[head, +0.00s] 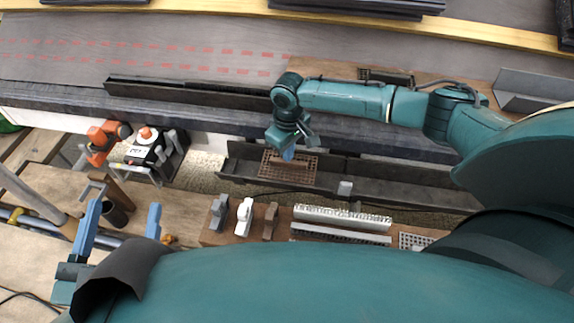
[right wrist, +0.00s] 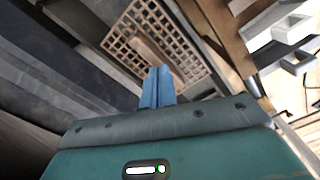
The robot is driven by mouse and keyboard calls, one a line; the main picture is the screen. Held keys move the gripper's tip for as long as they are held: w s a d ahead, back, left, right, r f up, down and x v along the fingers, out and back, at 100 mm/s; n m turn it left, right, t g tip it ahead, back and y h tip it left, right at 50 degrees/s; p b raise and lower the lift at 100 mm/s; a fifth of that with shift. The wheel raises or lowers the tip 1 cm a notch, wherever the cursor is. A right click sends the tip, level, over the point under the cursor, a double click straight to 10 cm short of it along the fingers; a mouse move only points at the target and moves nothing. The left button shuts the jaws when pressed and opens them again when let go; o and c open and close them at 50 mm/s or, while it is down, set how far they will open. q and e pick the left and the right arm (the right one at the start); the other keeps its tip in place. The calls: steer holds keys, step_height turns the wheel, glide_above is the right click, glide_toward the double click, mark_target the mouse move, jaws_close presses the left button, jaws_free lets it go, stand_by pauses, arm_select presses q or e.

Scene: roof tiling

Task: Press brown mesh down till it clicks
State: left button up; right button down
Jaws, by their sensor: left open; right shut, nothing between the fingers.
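The brown mesh (head: 304,176) is a rectangular grid with a plain bar along its middle. It lies in the dark gutter (head: 400,190), toward its left end. In the right wrist view the mesh (right wrist: 127,45) is just beyond my fingertips, partly hidden by them. My right gripper (head: 288,155) is shut and empty, its blue fingers pointing down over the mesh; in the right wrist view the fingertips (right wrist: 157,72) overlap the mesh's edge. I cannot tell whether they touch it. My left gripper (head: 124,208) is open and empty at the lower left, away from the mesh.
An orange tool (head: 105,137) and a white device (head: 145,155) stand left of the gutter. The roof slope (head: 200,50) rises behind.

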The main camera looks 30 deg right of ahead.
arm_select(q)
steer(key=shift+f, duration=0.2)
arm_select(e)
steer(key=shift+f, duration=0.6)
stand_by(0.4)
steer(key=shift+r+p, duration=0.5)
steer(key=shift+r, duration=0.15)
step_height(320, 180, up, 3)
steer(key=p, duration=0.3)
steer(key=shift+f, duration=0.15)
step_height(320, 180, up, 2)
steer(key=p, duration=0.2)
steer(key=shift+p, duration=0.3)
arm_select(q)
steer(key=a+g+y+p, duration=0.1)
steer(key=p, duration=0.1)
steer(key=a+n+g+y+p, duration=0.1)
steer(key=g+y, duration=0.1)
steer(key=shift+s+a+r+g+y+p, duration=0.2)
steer(key=shift+a+g+y+p, duration=0.1)
steer(key=shift+p, duration=0.05)
arm_select(e)
step_height(320, 180, up, 3)
steer(key=shift+r, duration=0.1)
